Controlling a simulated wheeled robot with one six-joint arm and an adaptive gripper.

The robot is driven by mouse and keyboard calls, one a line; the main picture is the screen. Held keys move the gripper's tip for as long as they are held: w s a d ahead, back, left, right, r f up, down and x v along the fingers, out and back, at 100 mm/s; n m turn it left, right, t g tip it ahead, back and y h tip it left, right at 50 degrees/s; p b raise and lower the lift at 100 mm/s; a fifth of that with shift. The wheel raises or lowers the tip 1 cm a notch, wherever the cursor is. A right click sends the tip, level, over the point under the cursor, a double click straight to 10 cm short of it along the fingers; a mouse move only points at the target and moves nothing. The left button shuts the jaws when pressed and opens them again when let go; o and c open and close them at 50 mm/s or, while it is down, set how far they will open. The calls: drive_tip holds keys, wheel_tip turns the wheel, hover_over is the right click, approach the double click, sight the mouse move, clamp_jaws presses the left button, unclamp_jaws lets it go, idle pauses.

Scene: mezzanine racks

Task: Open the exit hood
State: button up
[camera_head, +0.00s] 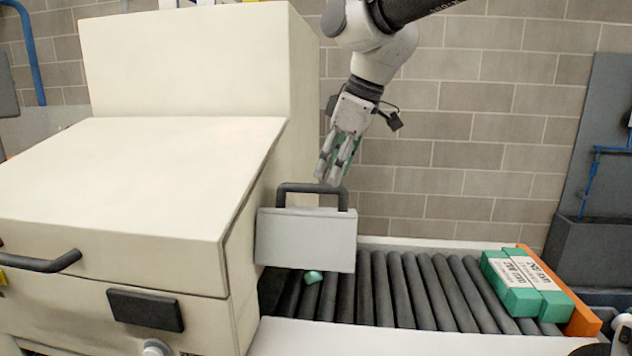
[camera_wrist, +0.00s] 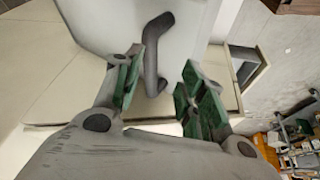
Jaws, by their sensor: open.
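The exit hood (camera_head: 306,240) is a light grey panel hanging down over the roller conveyor at the right side of the cream machine. Its dark handle (camera_head: 313,187) stands up at the top edge. My gripper (camera_head: 334,178) is just above the handle, toward its right end, fingers pointing down. In the wrist view, my gripper (camera_wrist: 157,88) has its green-padded fingers apart, with the dark handle (camera_wrist: 151,60) showing beyond and between them, nearer the left finger. I cannot tell whether a finger touches the handle. Nothing is held.
A small green object (camera_head: 313,277) shows on the rollers at the hood's lower edge. Green labelled boxes (camera_head: 520,283) lie at the conveyor's far right against an orange end stop (camera_head: 582,318). The rollers (camera_head: 400,290) between are clear. The cream machine (camera_head: 140,180) fills the left.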

sight(316, 185)
drive_tip(key=a+f+n, duration=0.1)
drive_tip(key=w+a+f+n, duration=0.2)
drive_tip(key=f, duration=0.1)
drive_tip(key=shift+w+a+f+y, duration=0.1)
drive_tip(key=shift+w+a+y, duration=0.15)
drive_tip(key=shift+y, duration=0.05)
idle(0.4)
clamp_jaws()
